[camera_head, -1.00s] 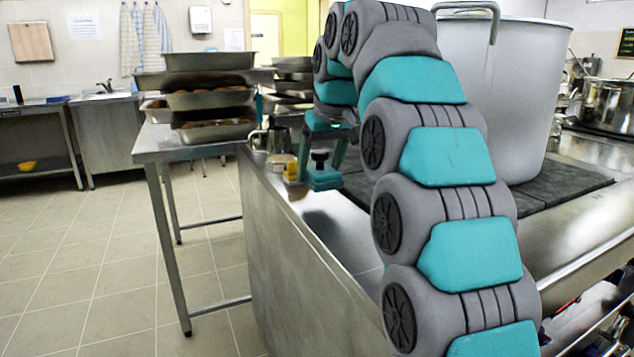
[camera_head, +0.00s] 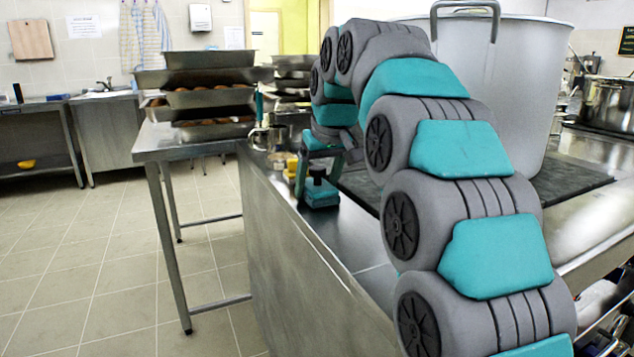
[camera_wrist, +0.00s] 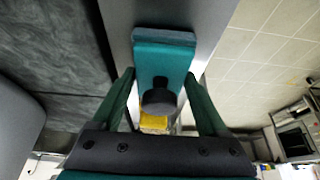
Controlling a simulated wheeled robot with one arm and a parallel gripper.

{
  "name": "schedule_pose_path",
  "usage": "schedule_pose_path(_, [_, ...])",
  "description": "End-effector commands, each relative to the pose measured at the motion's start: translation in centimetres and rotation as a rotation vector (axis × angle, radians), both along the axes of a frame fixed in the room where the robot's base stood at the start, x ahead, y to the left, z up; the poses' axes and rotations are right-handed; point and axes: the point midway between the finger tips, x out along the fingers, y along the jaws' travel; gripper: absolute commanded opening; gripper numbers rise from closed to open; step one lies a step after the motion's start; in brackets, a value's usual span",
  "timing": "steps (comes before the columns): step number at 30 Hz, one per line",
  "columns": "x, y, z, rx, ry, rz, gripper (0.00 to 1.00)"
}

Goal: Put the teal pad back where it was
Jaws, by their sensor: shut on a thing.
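The teal pad (camera_head: 321,193) is a small block with a black knob (camera_head: 318,173) on top. It is over the left part of the steel counter, near its edge; I cannot tell whether it touches the surface. My gripper (camera_head: 319,168) points down from above and is shut on the pad's knob. In the wrist view the teal pad (camera_wrist: 163,58) shows between the fingers of my gripper (camera_wrist: 159,95), its grey-blue edge outward. The black knob (camera_wrist: 159,101) partly hides it.
A yellow item (camera_head: 291,163) and a metal jug (camera_head: 266,139) stand just behind the pad on the counter (camera_head: 335,232). A large stockpot (camera_head: 525,95) stands on the dark hob (camera_head: 573,183) to the right. Stacked trays (camera_head: 208,97) are on a table at left.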

Motion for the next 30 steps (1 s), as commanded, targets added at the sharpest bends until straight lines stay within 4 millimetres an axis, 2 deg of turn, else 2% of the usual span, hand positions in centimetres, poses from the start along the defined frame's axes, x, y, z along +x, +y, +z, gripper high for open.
schedule_pose_path(2, [0.0, 0.0, -0.3, 0.000, 0.000, 0.000, 0.16])
schedule_pose_path(3, [0.0, 0.0, -0.2, 0.000, -0.001, 0.000, 0.80])
schedule_pose_path(8, [0.0, 0.0, -0.2, 0.000, 0.000, 0.000, 0.98])
schedule_pose_path(20, [-0.1, -0.1, 0.5, 0.000, 0.000, 0.000, 1.00])
schedule_pose_path(30, [-1.6, -0.7, 4.4, 0.001, -0.003, 0.000, 1.00])
